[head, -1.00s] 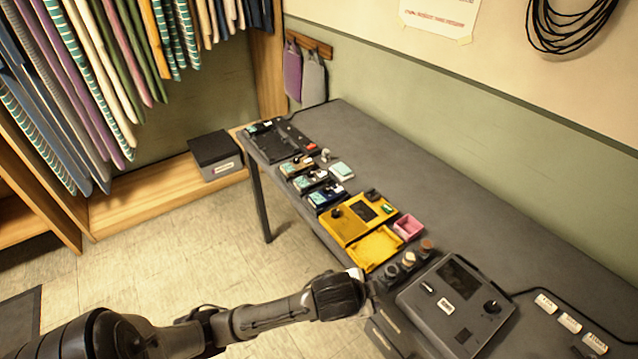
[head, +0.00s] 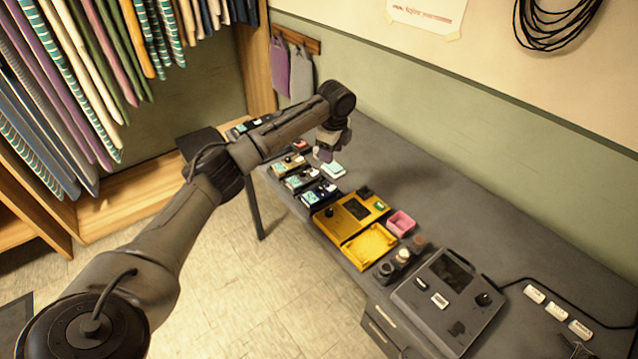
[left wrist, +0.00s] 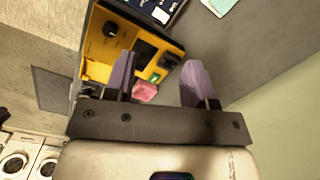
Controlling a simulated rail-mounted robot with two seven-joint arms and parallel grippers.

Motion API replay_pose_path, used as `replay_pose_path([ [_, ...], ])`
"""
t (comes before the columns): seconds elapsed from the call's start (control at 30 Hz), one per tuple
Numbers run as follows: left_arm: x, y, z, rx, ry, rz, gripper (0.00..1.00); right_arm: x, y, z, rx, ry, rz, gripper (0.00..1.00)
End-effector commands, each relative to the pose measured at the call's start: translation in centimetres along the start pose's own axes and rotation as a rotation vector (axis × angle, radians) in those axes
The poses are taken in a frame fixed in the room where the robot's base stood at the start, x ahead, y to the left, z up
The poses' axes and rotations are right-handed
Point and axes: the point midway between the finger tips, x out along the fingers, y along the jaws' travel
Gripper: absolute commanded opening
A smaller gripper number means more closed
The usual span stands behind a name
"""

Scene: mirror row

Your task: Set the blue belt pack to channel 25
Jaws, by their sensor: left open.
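A row of small packs with pale teal faces stands along the table's front edge in the head view. The dark blue belt pack (head: 321,194) is the one nearest the yellow unit; its channel reading is too small to tell. A dark blue edge (left wrist: 166,10) also shows at the top of the left wrist view. The yellow unit (head: 340,218) has a black knob, a dark screen and a green patch. My left gripper (head: 323,154) is above the table near the far packs, its lavender fingers apart and empty; they also show in the left wrist view (left wrist: 160,62). My right gripper is out of view.
The table (head: 455,205) is clear toward the wall. A teal-topped block (head: 333,170) lies behind the packs.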

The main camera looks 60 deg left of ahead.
Motion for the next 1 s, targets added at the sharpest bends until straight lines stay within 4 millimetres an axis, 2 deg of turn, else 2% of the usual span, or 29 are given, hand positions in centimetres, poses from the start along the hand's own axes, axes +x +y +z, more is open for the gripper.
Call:
replay_pose_path([
  [0.03, 0.0, 0.0, 1.2, 0.011, 0.017, 0.032, 0.50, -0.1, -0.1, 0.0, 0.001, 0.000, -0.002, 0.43],
  [0.1, 0.1, 0.2, 2.2, 0.031, 0.037, 0.066, 0.50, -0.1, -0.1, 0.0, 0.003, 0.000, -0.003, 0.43],
  [0.23, 0.6, 0.5, 3.1, 0.053, 0.060, 0.098, 0.50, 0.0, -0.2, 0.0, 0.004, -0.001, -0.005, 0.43],
  [0.37, 2.1, 0.7, 3.2, 0.057, 0.065, 0.106, 0.50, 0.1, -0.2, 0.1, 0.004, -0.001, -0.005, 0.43],
  [0.8, 10.0, 1.5, 2.6, 0.057, 0.064, 0.105, 0.50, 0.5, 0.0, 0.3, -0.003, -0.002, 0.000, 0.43],
  [1.0, 12.4, 1.7, 2.5, 0.057, 0.064, 0.103, 0.50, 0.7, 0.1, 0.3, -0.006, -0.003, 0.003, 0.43],
])
